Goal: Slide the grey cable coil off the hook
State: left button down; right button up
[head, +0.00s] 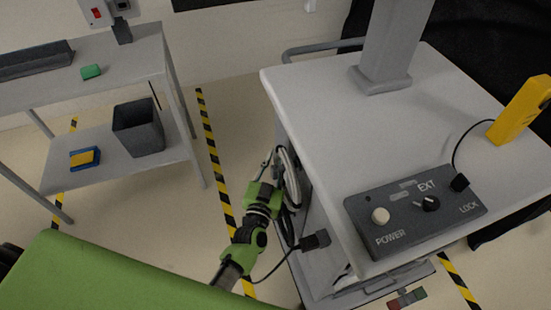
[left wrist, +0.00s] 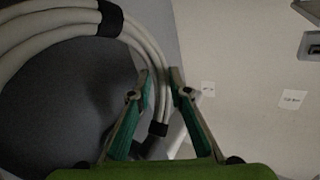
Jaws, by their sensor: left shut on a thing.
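The grey cable coil (head: 291,178) hangs at the left side of the white cart, seen nearly edge-on in the head view. In the left wrist view the coil (left wrist: 62,20) fills the upper left as several pale strands with dark bands. My left gripper (head: 276,160) reaches up to the coil from below. In the left wrist view its fingers (left wrist: 160,73) stand on either side of the coil's right-hand strands and are shut on them. I cannot make out the hook in either view. My right gripper is not in view.
The cart top (head: 310,115) carries a control box (head: 415,215), a grey column (head: 390,45) and a yellow device (head: 520,110). A black plug (head: 315,240) and cable are below the coil. A grey shelf table (head: 130,60) stands left, with open floor between.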

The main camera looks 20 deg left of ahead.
pick_arm(q)
jog(key=shift+r, duration=0.35)
jog(key=shift+a, duration=0.1)
jog(key=s+a+p, duration=0.2)
jog(key=s+a, duration=0.3)
jog(key=a, duration=0.3)
jog(key=shift+s+p, duration=0.3)
jog(key=shift+p, duration=0.05)
dwell(0.5)
